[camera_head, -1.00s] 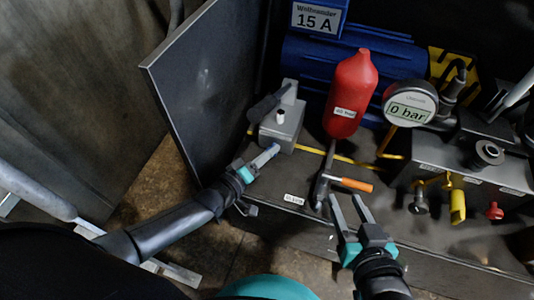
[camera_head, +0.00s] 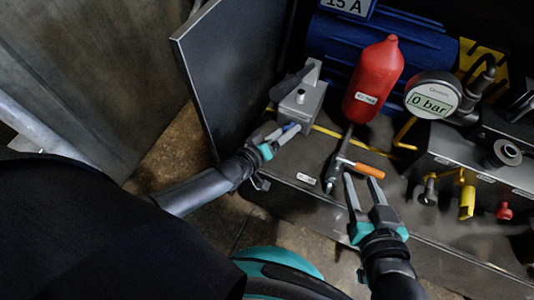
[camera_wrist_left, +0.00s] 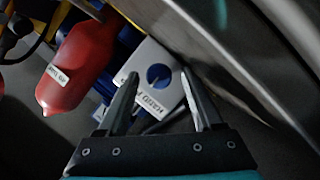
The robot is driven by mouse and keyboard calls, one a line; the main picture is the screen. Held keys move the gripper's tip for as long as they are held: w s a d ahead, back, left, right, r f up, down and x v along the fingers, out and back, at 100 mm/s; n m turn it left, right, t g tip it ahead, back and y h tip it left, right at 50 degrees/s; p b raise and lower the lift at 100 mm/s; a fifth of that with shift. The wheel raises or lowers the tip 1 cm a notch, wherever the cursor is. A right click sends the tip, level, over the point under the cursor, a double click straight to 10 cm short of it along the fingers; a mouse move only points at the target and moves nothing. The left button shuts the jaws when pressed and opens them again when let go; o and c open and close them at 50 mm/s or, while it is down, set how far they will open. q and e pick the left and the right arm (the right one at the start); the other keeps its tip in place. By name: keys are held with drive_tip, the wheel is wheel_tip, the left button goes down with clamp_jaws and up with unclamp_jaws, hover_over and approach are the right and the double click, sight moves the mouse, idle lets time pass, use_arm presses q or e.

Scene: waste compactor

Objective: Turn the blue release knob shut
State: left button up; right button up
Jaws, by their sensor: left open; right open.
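The blue release knob (camera_wrist_left: 158,75) is a round blue disc on the face of a light grey box (camera_wrist_left: 160,50) in the left wrist view. In the head view the grey box (camera_head: 302,104) stands beside the dark upright panel, and only a little blue shows near my left fingertips. My left gripper (camera_head: 283,131) is open and points at that face. In its wrist view the fingertips (camera_wrist_left: 160,77) lie on either side of the knob; I cannot tell whether they touch it. My right gripper (camera_head: 362,182) is open and empty just below an orange handle.
A red bottle (camera_head: 374,80) stands right of the box, with the orange-handled lever (camera_head: 359,168) below it. A gauge (camera_head: 432,97) reads 0 bar. A yellow valve handle (camera_head: 467,202) and a red knob (camera_head: 504,211) are at right. The dark panel (camera_head: 235,75) stands close left.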

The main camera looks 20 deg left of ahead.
use_arm(q)
drive_tip(key=shift+d+r+m+y+p, duration=0.1)
drive_tip(key=shift+r+m+y+p, duration=0.25)
drive_tip(key=shift+m+p, duration=0.35)
drive_tip(key=shift+d+f+m+y+p, duration=0.1)
drive_tip(key=shift+m+y+p, duration=0.55)
drive_tip(key=shift+m+p, duration=0.2)
drive_tip(key=shift+d+m+g+y+p, duration=0.1)
drive_tip(key=shift+m+g+y+p, duration=0.25)
drive_tip(key=shift+m, duration=0.2)
drive_tip(key=shift+d+f+m+y, duration=0.1)
drive_tip(key=shift+m+y, duration=0.45)
drive_tip(key=shift+m, duration=0.25)
drive_tip(key=shift+s, duration=0.1)
drive_tip(key=p+v, duration=0.7)
drive_tip(key=v, duration=0.8)
drive_tip(key=shift+p, duration=0.4)
drive_tip(key=shift+d, duration=0.1)
